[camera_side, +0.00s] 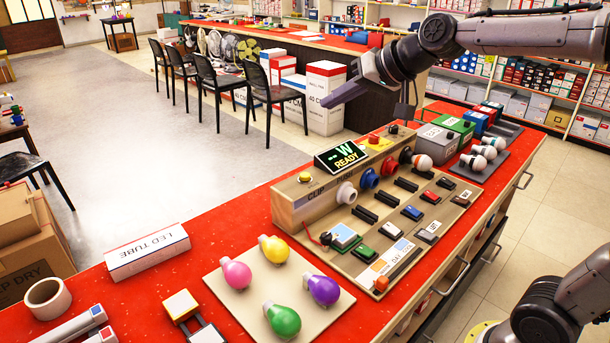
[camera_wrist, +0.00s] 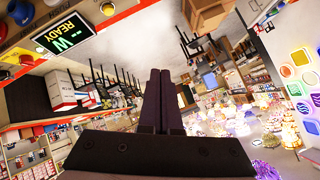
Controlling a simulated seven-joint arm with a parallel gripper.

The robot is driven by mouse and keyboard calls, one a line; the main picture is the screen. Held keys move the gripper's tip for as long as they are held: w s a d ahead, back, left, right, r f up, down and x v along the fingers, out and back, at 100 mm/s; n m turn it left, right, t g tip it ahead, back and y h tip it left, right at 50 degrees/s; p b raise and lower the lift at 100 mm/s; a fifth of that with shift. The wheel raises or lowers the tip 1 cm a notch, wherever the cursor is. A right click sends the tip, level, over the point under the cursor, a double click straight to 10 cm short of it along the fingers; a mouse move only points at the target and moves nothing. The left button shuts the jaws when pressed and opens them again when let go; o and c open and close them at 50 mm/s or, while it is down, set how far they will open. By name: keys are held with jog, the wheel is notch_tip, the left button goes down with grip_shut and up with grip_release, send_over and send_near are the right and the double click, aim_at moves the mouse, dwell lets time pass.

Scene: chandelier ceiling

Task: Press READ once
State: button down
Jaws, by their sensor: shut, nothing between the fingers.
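The wooden test panel (camera_side: 292,212) stands on the red counter, with a tilted display (camera_side: 342,157) that reads "--W READY". The display also shows at the upper left of the wrist view (camera_wrist: 64,34). A white key with dark lettering (camera_side: 428,232) sits at the panel's front right; its text is too small to read surely.
Coloured bulbs (camera_side: 283,318) lie on a pale board left of the panel, near an LED tube box (camera_side: 147,251). White-tipped bulbs (camera_side: 484,152) and grey and green boxes (camera_side: 455,130) stand to the right. The space around my gripper looks clear.

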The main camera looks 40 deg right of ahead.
jog(key=w+d+f+m, duration=0.1)
jog(key=w+d+f, duration=0.15)
jog(key=w, duration=0.25)
jog(key=w+d+f+m, duration=0.1)
jog(key=w+f, duration=0.2)
jog(key=w, duration=0.3)
jog(key=m+g, duration=0.1)
send_over(308, 177)
notch_tip(308, 177, down, 8)
jog(key=shift+f, duration=4.4)
jog(key=shift+f, duration=0.2)
jog(key=shift+f, duration=0.2)
